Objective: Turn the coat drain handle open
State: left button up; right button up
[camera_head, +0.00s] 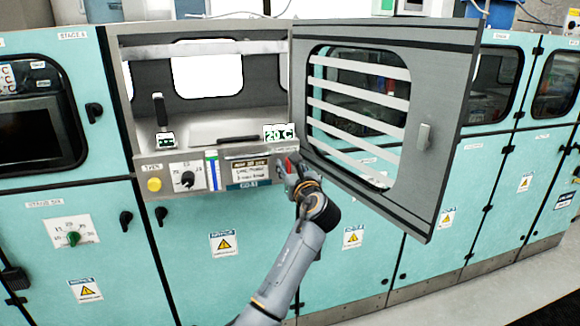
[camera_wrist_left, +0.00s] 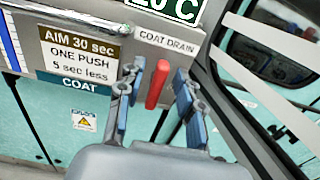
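The coat drain handle (camera_wrist_left: 157,85) is a red lever below the "COAT DRAIN" label (camera_wrist_left: 166,42) in the left wrist view. It stands close to upright, tilted slightly. In the head view a bit of red handle (camera_head: 289,166) shows at the right end of the panel, partly hidden by my gripper. My left gripper (camera_wrist_left: 158,92) is open, with one finger on each side of the handle. Gaps show between the handle and both fingers. The gripper also shows in the head view (camera_head: 294,168). My right gripper is in neither view.
A grey windowed door (camera_head: 425,180) stands swung open just right of my left gripper. Teal cabinets (camera_head: 370,250) fill the space below.

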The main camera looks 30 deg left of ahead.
pick_arm(q)
grip_shut()
